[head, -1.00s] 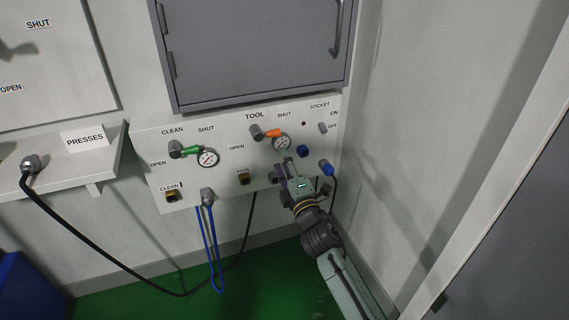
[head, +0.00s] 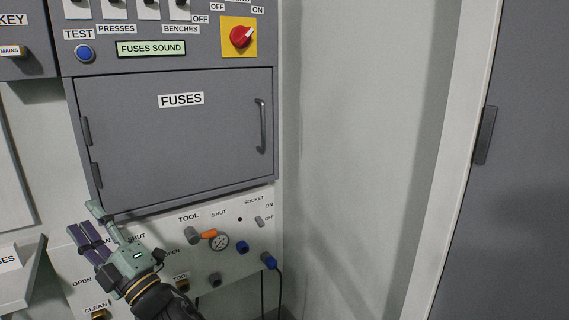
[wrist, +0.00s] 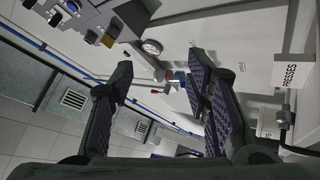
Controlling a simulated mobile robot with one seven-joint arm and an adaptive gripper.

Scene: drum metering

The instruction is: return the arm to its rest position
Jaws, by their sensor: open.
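My gripper (head: 84,226) is in the lower left of the head view, at the end of my raised arm. It is in front of the white valve panel (head: 150,228), near the lower left corner of the FUSES cabinet. Its fingers are spread apart and hide part of the CLEAN side of the panel. In the wrist view the gripper (wrist: 160,76) is open, with nothing between its dark padded fingers. I cannot tell whether a fingertip touches the cabinet edge.
The closed FUSES cabinet door (head: 180,140) is above the panel. A shelf (head: 36,275) is at left. Bare wall (head: 350,150) is at right.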

